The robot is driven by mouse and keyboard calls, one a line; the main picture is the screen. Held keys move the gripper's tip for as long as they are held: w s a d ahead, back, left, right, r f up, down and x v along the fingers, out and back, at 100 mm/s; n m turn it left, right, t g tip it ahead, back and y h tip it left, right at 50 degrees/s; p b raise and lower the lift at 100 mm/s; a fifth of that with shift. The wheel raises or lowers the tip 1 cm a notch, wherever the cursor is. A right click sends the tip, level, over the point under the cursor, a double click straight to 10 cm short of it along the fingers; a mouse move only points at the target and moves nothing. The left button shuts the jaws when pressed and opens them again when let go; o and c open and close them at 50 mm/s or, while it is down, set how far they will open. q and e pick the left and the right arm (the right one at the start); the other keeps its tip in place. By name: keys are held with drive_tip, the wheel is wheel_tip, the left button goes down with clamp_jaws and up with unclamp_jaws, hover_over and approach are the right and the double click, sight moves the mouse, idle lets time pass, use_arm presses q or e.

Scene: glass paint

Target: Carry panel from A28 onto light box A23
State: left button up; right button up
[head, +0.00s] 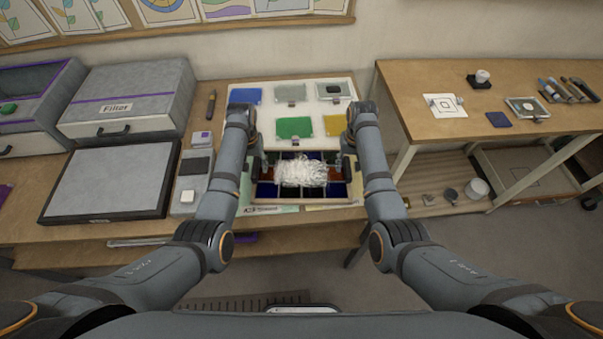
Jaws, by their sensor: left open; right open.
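A clear, whitish, rippled panel (301,172) lies over a shallow tray (302,203) of dark blue and reddish squares at the middle of the table. My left gripper (261,168) is open at the panel's left side. My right gripper (340,170) is open at its right side. I cannot tell whether the fingers touch the panel or the tray. A flat box with a pale grey top and dark frame (46,212), apparently the light box, lies at the left with nothing on its top. The tags A28 and A23 are not readable.
A white board (268,108) with coloured sheets lies behind the tray. A narrow grey unit (187,187) stands between the flat box and my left arm. The "Filter" drawer box (140,85) stands behind the flat box. A second table (450,85) with tools is at right.

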use_arm(q)
drive_tip(key=shift+f, duration=0.7)
use_arm(e)
drive_tip(key=shift+f, duration=0.65)
use_arm(q)
clamp_jaws()
use_arm(e)
clamp_jaws()
use_arm(q)
drive_tip(key=shift+r, duration=0.15)
use_arm(e)
drive_tip(key=shift+r, duration=0.1)
